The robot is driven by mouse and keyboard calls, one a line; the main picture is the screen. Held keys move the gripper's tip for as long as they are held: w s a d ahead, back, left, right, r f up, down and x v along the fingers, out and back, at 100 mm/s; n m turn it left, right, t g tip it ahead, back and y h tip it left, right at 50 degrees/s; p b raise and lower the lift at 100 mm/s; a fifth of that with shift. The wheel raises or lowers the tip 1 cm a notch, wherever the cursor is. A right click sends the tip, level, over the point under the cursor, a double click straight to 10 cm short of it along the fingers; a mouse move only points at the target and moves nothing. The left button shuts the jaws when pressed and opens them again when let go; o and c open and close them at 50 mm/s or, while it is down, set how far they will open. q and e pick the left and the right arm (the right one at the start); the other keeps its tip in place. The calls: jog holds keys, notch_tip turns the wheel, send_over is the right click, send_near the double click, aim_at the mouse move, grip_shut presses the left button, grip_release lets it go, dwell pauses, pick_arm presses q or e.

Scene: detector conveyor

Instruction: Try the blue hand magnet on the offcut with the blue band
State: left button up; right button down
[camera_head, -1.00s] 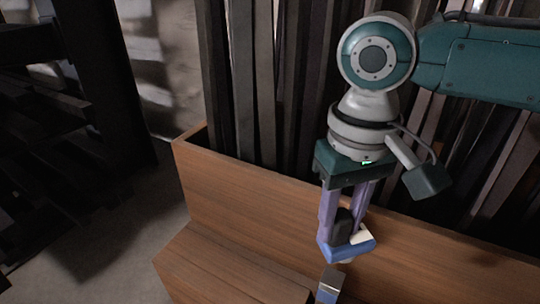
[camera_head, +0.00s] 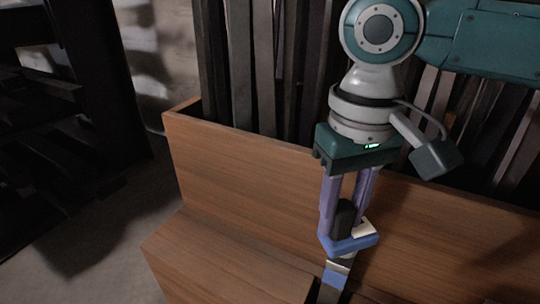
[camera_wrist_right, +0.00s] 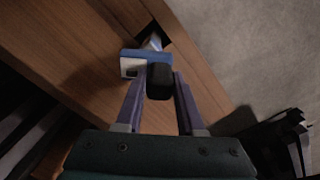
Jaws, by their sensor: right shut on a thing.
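My right gripper (camera_head: 345,215) is shut on the black grip of the blue hand magnet (camera_head: 345,246), which hangs below the purple fingers. The magnet has a blue body with a white patch; it also shows in the right wrist view (camera_wrist_right: 131,64), with its black grip between the fingertips. The grey metal offcut with the blue band (camera_head: 334,280) stands just below the magnet in the head view. Its top is close under the magnet; I cannot tell whether they touch. In the right wrist view the magnet mostly hides the offcut (camera_wrist_right: 153,42). My left gripper is out of view.
The offcut rises at an opening in a low wooden step (camera_head: 225,262) in front of a taller wooden bin (camera_head: 235,175). Several long dark metal bars (camera_head: 240,75) stand in the bin. A dark rack (camera_head: 70,90) is at the left, with bare floor between.

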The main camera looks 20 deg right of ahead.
jog(key=shift+f, duration=0.5)
dwell(0.4)
jog(key=shift+f, duration=0.5)
dwell(0.6)
notch_tip(320, 180, up, 2)
jog(key=p, duration=0.3)
jog(key=shift+r, duration=0.25)
notch_tip(320, 180, up, 7)
jog(key=p, duration=0.9)
jog(key=shift+f, duration=0.2)
jog(key=shift+r+p, duration=0.5)
jog(key=shift+p, duration=0.2)
dwell(0.4)
jog(key=shift+r, duration=0.1)
